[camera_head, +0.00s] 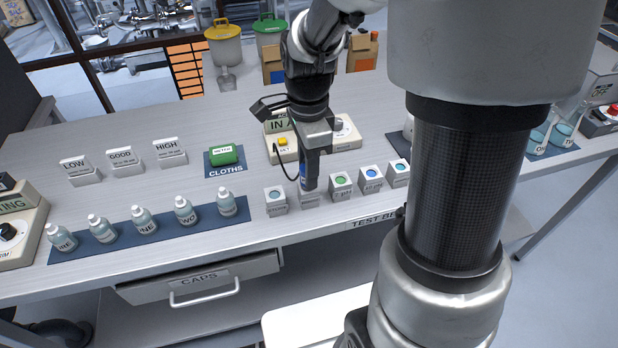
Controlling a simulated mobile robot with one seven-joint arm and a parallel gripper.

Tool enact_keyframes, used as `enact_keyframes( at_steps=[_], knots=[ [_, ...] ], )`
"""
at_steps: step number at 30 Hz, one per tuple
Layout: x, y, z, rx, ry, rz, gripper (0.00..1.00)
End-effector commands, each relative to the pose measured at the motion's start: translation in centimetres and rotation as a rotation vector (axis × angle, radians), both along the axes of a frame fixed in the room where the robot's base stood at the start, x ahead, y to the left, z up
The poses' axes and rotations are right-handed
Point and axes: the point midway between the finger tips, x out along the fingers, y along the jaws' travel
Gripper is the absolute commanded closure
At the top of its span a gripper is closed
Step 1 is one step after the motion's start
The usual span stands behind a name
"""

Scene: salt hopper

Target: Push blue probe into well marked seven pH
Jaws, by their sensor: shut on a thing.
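My gripper (309,158) is shut on the blue probe (306,178), which hangs about upright with its lower end towards the front of the bench. The probe's lower end is over or in the second block from the left (309,200), whose opening it hides. I cannot tell whether it is inside. The block whose small label seems to read 7 pH (341,187), with a green-ringed well, stands just right of the probe. A thin black cable loops at the left of the gripper. The meter (347,130) behind is partly hidden by the gripper.
The storage block (275,200) stands left of the probe; a blue-topped block (371,180) and a teal-topped block (398,173) stand to the right. Several bottles stand on a blue mat (105,242). A green cloth pack (224,155) lies behind. The CAPS drawer (200,283) is partly open.

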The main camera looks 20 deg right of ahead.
Motion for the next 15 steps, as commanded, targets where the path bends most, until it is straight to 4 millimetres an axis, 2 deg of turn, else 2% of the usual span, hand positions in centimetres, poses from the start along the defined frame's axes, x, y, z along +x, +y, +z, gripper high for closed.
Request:
enact_keyframes(
  at_steps=[15],
  knots=[
    [0.0,0.0,2.3,0.000,0.000,0.000,1.00]
  ],
)
